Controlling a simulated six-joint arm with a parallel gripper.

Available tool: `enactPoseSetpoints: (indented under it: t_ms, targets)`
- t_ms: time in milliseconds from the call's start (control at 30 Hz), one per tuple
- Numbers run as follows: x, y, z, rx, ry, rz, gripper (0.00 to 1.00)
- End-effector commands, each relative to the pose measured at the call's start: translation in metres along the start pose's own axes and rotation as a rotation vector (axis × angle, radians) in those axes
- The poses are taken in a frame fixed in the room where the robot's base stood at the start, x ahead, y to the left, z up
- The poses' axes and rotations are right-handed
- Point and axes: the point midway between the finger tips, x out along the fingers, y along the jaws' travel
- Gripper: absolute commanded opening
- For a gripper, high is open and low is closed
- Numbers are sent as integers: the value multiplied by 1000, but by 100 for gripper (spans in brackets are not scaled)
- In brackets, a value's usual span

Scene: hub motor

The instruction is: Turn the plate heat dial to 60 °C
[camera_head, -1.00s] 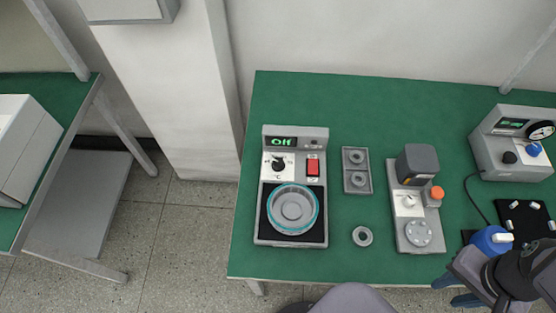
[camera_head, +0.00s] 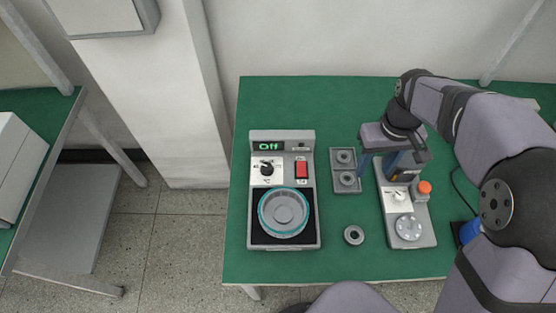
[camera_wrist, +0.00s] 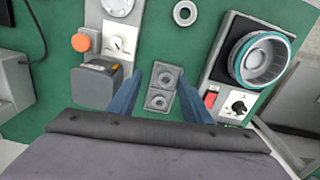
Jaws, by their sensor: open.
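The plate heater (camera_head: 313,200) stands at the left of the green bench. Its display (camera_head: 268,146) reads "Off". The black heat dial (camera_head: 267,169) sits on a white scale panel below the display; it also shows in the wrist view (camera_wrist: 239,106). A red switch (camera_head: 301,170) is right of the dial. A round dish with a teal rim (camera_head: 284,212) rests on the black plate. My gripper (camera_head: 388,170) is open and empty, over the bench to the right of the heater and apart from the dial. In the wrist view its blue fingers (camera_wrist: 161,88) stand either side of the grey two-socket tray.
The grey two-socket tray (camera_head: 345,182) lies between the heater and a grey device (camera_head: 420,235) with an orange button (camera_head: 425,187). A loose ring (camera_head: 354,235) lies in front of the tray. Bare green bench (camera_head: 310,98) lies behind the heater.

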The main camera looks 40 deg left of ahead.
Motion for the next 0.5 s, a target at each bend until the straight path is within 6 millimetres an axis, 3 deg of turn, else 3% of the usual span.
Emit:
enactPoseSetpoints:
  t_ms: [33, 100, 200, 400, 500]
  targets:
    - [4, -29, -23, -92, -3, -1, 44]
    - [7, -66, -49, -206, -2, 0, 44]
    - [14, -122, -75, -358, -2, 0, 44]
    - [26, -212, -97, -579, 0, 1, 44]
    - [29, -238, -99, -642, 0, 1, 44]
